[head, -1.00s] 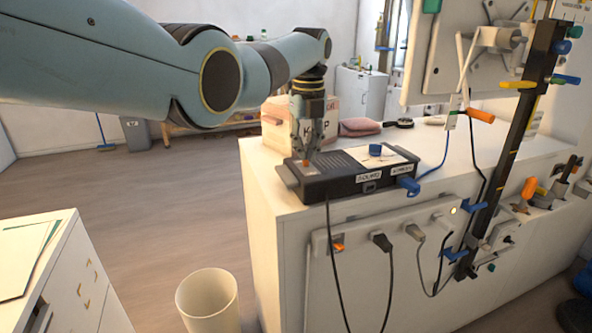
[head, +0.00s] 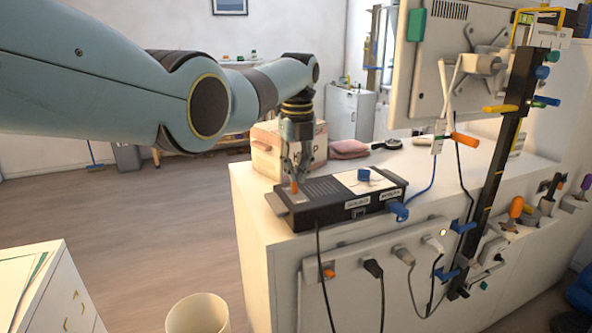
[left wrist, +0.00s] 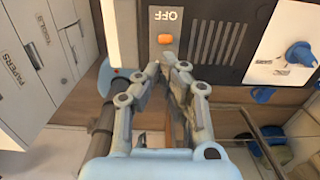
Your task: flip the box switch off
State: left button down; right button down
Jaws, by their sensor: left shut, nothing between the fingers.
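The black box (head: 340,200) lies on the white cabinet top. Its small orange switch (head: 294,187) is at the left end of its top face. In the left wrist view the orange switch (left wrist: 165,39) sits beside printed "OFF" lettering (left wrist: 166,14) on a pale panel. My left gripper (head: 300,174) points down right at the switch, fingers shut and empty. In the left wrist view its fingertips (left wrist: 168,62) are just short of the switch in the picture; I cannot tell whether they touch the box. Which way the switch is tipped is unclear. My right gripper is not in view.
A blue knob (head: 364,174) stands on the box's light panel. A cardboard box (head: 268,150) stands behind. A blue plug (head: 399,211) and cable are at the box's right end. A power strip (head: 345,258) with plugs runs along the cabinet front. A bin (head: 197,315) stands on the floor.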

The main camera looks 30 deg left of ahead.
pick_arm(q)
notch_tip(320, 180, up, 12)
jog(key=shift+s+d, duration=0.15)
jog(key=shift+d, duration=0.05)
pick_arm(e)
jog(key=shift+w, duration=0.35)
pick_arm(q)
jog(key=shift+f, duration=0.1)
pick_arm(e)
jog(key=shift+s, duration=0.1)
